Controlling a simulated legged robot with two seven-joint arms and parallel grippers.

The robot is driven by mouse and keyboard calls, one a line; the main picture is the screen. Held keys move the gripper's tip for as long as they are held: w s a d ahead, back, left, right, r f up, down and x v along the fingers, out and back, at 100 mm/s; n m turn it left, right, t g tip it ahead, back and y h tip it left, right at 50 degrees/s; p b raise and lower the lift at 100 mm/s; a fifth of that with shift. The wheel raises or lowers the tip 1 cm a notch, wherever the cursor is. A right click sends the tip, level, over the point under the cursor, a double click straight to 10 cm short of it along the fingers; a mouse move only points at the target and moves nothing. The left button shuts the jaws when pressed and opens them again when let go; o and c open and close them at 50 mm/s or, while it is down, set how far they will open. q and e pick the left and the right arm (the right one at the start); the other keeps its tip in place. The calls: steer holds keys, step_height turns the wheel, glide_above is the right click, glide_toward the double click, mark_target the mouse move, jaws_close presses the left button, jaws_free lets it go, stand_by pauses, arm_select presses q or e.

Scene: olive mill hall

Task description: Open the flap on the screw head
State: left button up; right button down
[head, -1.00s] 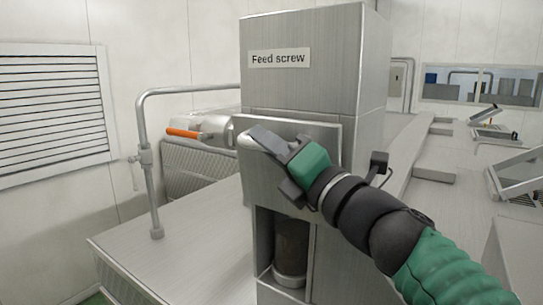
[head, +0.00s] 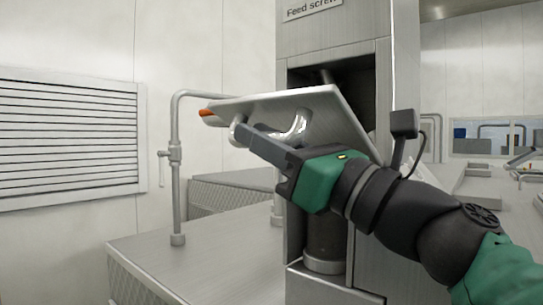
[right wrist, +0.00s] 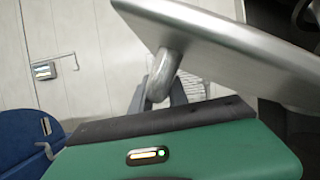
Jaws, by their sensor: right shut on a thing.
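The flap (head: 285,102) on the grey screw head (head: 310,38), labelled "Feed screw", is swung down and outward. It is tilted, with a dark opening (head: 352,92) showing above and behind it. My right gripper (head: 246,136) is shut on the flap's curved metal handle (head: 297,127), on the flap's outer face. In the right wrist view the handle (right wrist: 163,73) sits between the fingers (right wrist: 158,97), beneath the flap's plate (right wrist: 225,38). My left gripper is in neither view.
A metal pipe rail (head: 176,205) stands on the flat metal deck (head: 190,262) left of the screw head. An orange-tipped part (head: 206,112) shows behind the flap's left edge. Below the flap, a dark cylinder (head: 323,236) sits in a recess. A louvred vent (head: 70,140) is on the left wall.

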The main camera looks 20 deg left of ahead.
step_height(320, 180, down, 9)
steer(key=n+g+b, duration=0.3)
steer(key=n+b, duration=0.3)
steer(key=b, duration=0.2)
steer(key=shift+w+n+y, duration=0.25)
steer(key=shift+n+y, duration=0.05)
steer(key=shift+w+a+f, duration=0.1)
steer(key=shift+f, duration=0.2)
steer(key=c, duration=1.5)
jaws_free()
steer(key=shift+o, duration=1)
steer(key=shift+w, duration=0.1)
steer(key=shift+r, duration=0.1)
steer(key=shift+s+r, duration=0.1)
steer(key=shift+s, duration=0.15)
